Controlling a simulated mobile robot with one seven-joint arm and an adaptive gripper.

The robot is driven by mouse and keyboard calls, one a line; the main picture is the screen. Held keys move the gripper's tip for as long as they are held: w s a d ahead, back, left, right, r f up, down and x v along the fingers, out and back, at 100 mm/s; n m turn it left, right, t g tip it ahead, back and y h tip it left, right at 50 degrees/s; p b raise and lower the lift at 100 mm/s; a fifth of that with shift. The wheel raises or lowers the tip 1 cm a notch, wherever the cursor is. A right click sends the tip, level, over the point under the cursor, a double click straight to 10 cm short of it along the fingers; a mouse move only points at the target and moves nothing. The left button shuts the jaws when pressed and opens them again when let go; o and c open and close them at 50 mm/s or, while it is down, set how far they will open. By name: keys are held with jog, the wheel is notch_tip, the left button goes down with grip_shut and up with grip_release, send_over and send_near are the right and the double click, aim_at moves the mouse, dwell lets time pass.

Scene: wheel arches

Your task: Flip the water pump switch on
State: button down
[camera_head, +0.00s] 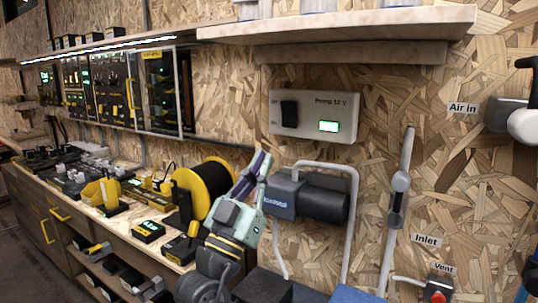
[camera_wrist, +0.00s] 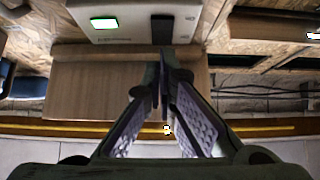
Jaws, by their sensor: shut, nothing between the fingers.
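The pump switch is a black rocker (camera_head: 289,113) on a light grey panel (camera_head: 312,103) marked "Pump 12 V". Labels beside it read "Off" at the top and "On" at the bottom. Which way the rocker is tipped is too small to tell. A green display (camera_head: 328,126) is lit to its right. My gripper (camera_head: 262,162) is shut and empty, below and left of the panel, tips pointing up. In the wrist view the panel (camera_wrist: 135,8) is upside down; the shut fingertips (camera_wrist: 166,62) appear just below the dark switch (camera_wrist: 162,28), apparently apart from it.
A wooden shelf (camera_head: 340,24) juts out above the panel. Below it are a dark pump (camera_head: 323,203) and a grey tube frame (camera_head: 352,200). A yellow and black reel (camera_head: 203,188) stands left of my gripper on the bench. Bare chipboard lies around the panel.

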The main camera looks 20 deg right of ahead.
jog(key=shift+b+v, duration=0.6)
jog(key=shift+v, duration=1.4)
jog(key=shift+w+d+f, duration=0.1)
jog(key=shift+d, duration=0.05)
